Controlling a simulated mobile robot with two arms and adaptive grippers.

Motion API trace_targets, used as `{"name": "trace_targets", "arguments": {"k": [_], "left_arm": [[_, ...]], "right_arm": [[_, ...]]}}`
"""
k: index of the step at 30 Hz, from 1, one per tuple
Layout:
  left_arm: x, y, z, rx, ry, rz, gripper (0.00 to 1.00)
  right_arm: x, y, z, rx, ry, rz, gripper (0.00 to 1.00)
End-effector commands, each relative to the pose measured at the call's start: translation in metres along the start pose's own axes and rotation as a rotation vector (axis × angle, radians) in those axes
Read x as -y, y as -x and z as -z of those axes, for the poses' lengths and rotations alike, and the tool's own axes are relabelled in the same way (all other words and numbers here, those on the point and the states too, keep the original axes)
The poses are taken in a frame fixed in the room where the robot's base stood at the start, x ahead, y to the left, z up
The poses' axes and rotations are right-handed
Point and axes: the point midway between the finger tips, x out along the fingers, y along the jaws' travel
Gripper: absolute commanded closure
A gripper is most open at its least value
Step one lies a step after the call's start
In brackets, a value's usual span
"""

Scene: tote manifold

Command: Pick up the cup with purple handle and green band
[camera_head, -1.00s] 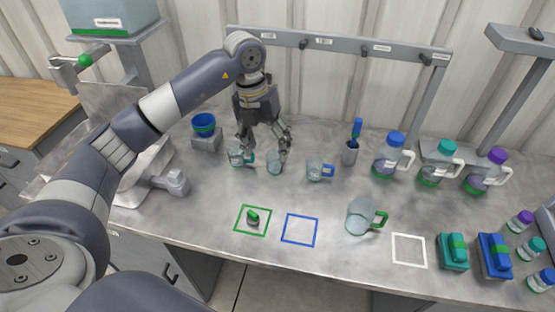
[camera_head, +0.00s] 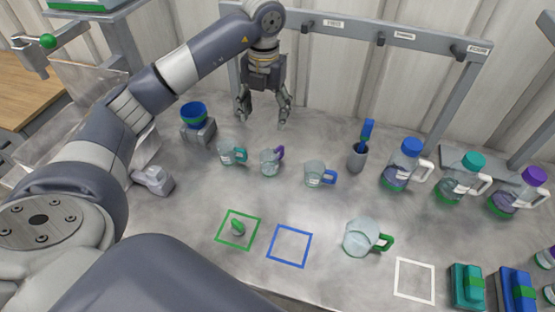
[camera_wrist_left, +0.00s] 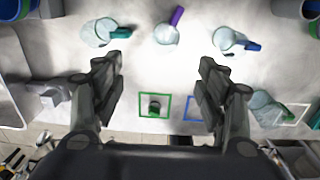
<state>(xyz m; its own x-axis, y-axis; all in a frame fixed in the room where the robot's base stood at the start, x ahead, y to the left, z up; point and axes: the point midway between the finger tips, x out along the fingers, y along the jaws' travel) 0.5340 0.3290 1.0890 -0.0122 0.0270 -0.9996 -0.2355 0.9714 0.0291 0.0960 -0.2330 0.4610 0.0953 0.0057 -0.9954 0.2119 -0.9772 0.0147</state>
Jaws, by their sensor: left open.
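The clear cup with the purple handle (camera_head: 268,163) stands upright on the grey bench, between a teal-handled cup (camera_head: 228,154) and a blue-handled cup (camera_head: 314,173). I cannot make out a green band on it. In the left wrist view the purple-handled cup (camera_wrist_left: 166,35) is near the top middle, its handle pointing up. My left gripper (camera_head: 263,118) is open and empty, fingers pointing down, above and behind the cup, apart from it. Its two fingers also show in the left wrist view (camera_wrist_left: 161,75). My right gripper is not in view.
A larger green-handled pitcher (camera_head: 358,238) stands at front right. A blue bowl (camera_head: 193,113) sits on a grey block. A holder (camera_head: 357,158) and several capped bottles stand to the right. Green (camera_head: 219,235), blue (camera_head: 270,245) and white outlines mark the front. A rail runs behind.

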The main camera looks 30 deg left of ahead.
Motion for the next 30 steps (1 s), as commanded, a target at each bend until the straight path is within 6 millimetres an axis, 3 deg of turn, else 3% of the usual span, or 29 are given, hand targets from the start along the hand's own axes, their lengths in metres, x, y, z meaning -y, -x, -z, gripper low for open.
{"name": "trace_targets", "arguments": {"k": [1, 14, 19, 25, 30], "left_arm": [[0.0, -0.011, 0.0, 0.0, 0.0, 0.0, 0.33], [0.002, -0.06, 0.0, 0.0, 0.0, 0.001, 0.33], [0.002, -0.071, 0.001, -0.003, 0.0, -0.001, 0.33], [0.002, -0.102, 0.001, -0.004, 0.0, -0.001, 0.33], [0.003, -0.116, 0.001, -0.001, 0.0, 0.0, 0.33]], "right_arm": [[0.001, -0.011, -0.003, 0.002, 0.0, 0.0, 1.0], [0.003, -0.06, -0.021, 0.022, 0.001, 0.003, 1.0], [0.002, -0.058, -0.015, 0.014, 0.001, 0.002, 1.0], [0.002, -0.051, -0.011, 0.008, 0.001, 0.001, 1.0], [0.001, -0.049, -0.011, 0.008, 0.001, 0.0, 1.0]]}}
